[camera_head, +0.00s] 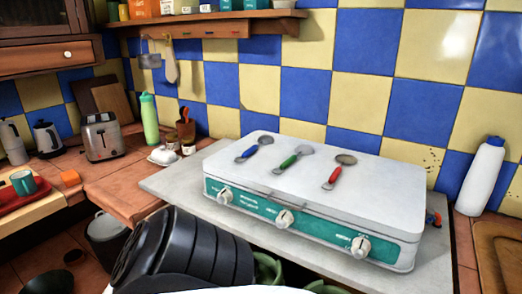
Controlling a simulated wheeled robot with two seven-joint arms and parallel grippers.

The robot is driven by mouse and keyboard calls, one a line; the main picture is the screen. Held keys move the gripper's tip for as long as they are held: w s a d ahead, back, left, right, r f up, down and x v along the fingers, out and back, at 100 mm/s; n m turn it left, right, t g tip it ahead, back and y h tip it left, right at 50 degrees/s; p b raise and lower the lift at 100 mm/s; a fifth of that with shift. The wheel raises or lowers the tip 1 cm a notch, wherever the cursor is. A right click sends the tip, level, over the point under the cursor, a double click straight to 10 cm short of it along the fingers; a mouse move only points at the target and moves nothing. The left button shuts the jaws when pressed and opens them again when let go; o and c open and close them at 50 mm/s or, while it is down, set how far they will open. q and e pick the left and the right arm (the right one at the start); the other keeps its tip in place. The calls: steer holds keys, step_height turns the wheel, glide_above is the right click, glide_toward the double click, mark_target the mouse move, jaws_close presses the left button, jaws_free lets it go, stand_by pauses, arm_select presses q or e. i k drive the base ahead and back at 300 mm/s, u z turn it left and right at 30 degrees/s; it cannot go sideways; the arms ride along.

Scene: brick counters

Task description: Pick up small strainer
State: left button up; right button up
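Three small long-handled utensils lie on the closed white lid of a stove (225,160). One has a blue handle (247,153) and lies at the left. One has a green handle (288,162) and lies in the middle. One has a red handle (333,179) and lies at the right. The red one's round head looks darker than the others and may be the strainer; the heads are too small to tell surely. They lie apart from each other. Neither of my grippers shows; a black ribbed part, probably of my arm, fills the bottom left centre.
A white bottle (483,175) stands right of the stove. A toaster (103,137), a green bottle (149,119) and a red-brown pot (185,130) stand on the left counter. A shelf (210,18) hangs above. The lid is bare around the utensils.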

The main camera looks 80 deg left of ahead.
mark_target(304, 149)
steer(key=u, duration=2.35)
